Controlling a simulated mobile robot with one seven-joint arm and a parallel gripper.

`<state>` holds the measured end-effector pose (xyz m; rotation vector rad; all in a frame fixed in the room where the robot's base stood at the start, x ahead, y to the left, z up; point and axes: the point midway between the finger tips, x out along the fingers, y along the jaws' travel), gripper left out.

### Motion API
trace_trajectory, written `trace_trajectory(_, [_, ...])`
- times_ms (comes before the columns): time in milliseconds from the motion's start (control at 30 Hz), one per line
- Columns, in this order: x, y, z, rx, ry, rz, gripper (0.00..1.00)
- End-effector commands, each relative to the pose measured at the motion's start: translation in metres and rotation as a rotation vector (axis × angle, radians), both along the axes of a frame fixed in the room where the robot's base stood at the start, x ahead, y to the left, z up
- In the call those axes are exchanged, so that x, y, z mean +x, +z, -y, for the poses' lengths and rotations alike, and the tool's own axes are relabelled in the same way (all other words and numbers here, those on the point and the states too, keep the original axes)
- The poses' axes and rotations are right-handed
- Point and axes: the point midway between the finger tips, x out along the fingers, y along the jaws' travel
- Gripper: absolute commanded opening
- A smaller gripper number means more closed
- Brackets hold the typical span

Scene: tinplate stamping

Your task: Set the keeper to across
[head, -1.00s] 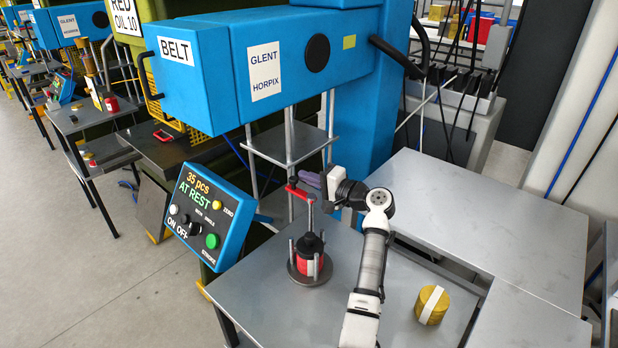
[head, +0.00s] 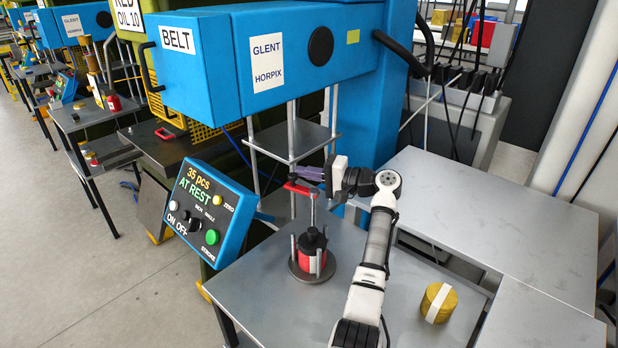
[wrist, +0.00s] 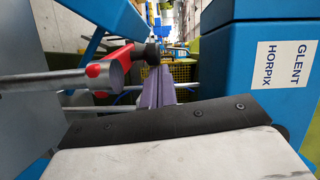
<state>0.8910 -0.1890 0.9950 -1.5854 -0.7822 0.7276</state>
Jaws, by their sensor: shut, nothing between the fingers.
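The keeper appears to be the red bar (head: 299,188) on top of the thin upright rod above the round stacking stand (head: 318,277). In the wrist view the red bar (wrist: 97,70) is at the left, with a grey round rod end in front and a dark knob beyond. My gripper (head: 303,173) has purple fingers, shut and empty, just above and behind the bar in the head view. In the wrist view my gripper (wrist: 158,84) points ahead, to the right of the bar. I cannot tell whether they touch. The stand holds a red and black stack (head: 312,255).
A blue press (head: 210,65) hangs over the table, with a control panel (head: 205,210) at the left reading AT REST. Grey posts and a shelf (head: 290,140) stand close behind my gripper. A yellow round stack (head: 438,302) sits at the table's front right. The right table (head: 490,210) is clear.

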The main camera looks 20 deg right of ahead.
Motion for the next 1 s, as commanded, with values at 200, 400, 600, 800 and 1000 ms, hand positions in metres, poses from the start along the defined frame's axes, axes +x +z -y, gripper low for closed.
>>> trace_trajectory(200, [-0.002, -0.002, -0.008, 0.0, -0.005, 0.003, 0.0])
trace_trajectory(400, [-0.004, -0.001, -0.014, 0.001, 0.07, 0.0, 0.0])
trace_trajectory(600, [-0.008, -0.002, -0.02, 0.001, 0.231, 0.001, 0.0])
trace_trajectory(800, [-0.011, -0.002, -0.023, 0.001, 0.334, 0.0, 0.0])
trace_trajectory(1000, [-0.013, -0.001, -0.025, 0.0, 0.397, 0.0, 0.0])
